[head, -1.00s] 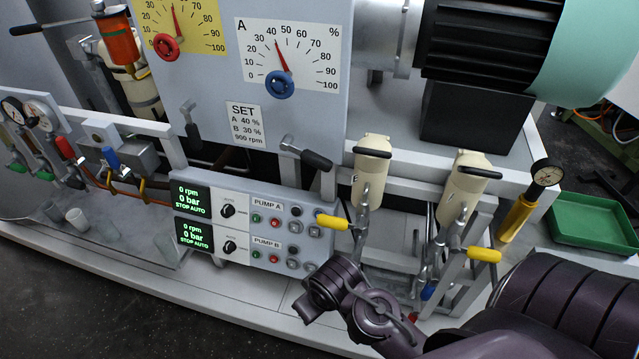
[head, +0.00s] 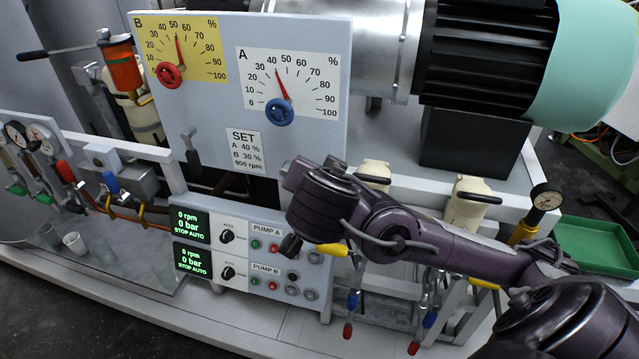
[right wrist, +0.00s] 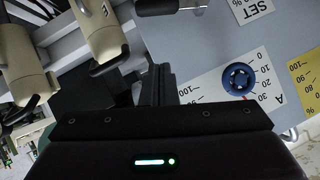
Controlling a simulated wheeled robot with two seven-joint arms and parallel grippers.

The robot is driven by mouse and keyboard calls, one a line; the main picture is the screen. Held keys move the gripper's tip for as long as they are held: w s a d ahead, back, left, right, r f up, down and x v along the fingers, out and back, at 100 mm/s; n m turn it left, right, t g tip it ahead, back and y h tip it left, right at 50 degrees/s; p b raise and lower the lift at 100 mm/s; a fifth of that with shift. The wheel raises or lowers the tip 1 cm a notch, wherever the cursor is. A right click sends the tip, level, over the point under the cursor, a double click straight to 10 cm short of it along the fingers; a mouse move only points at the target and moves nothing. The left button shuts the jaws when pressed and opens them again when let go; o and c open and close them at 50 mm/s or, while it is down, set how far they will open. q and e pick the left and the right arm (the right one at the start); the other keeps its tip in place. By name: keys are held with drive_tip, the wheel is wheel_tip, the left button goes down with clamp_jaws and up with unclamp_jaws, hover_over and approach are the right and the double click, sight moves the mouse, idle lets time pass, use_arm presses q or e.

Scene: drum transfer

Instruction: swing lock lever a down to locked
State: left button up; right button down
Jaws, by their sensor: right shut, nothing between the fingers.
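Lock lever a shows in the right wrist view as a black grip (right wrist: 157,7) on a pale metal arm at the top edge. In the head view, my right arm now hides it below dial A. My right gripper (right wrist: 160,72) is shut and empty, with its dark fingers pointing toward the lever and visibly apart from it in the picture. In the head view, my right wrist covers the area under the dial plate, and the fingertips cannot be made out. My left gripper is not in view.
Dial A with its blue knob (head: 279,112) and dial B with its red knob (head: 171,75) are above. A similar dark-gripped lever (head: 191,148) stands at left. The pump panel (head: 246,262) and cream filter housings (head: 468,205) are close to my arm.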

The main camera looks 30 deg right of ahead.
drive_tip(key=w+d+f+p, duration=0.2)
drive_tip(key=w+d+f, duration=0.2)
drive_tip(key=w+f, duration=0.4)
drive_tip(key=shift+f, duration=0.3)
drive_tip(key=shift+d, duration=0.1)
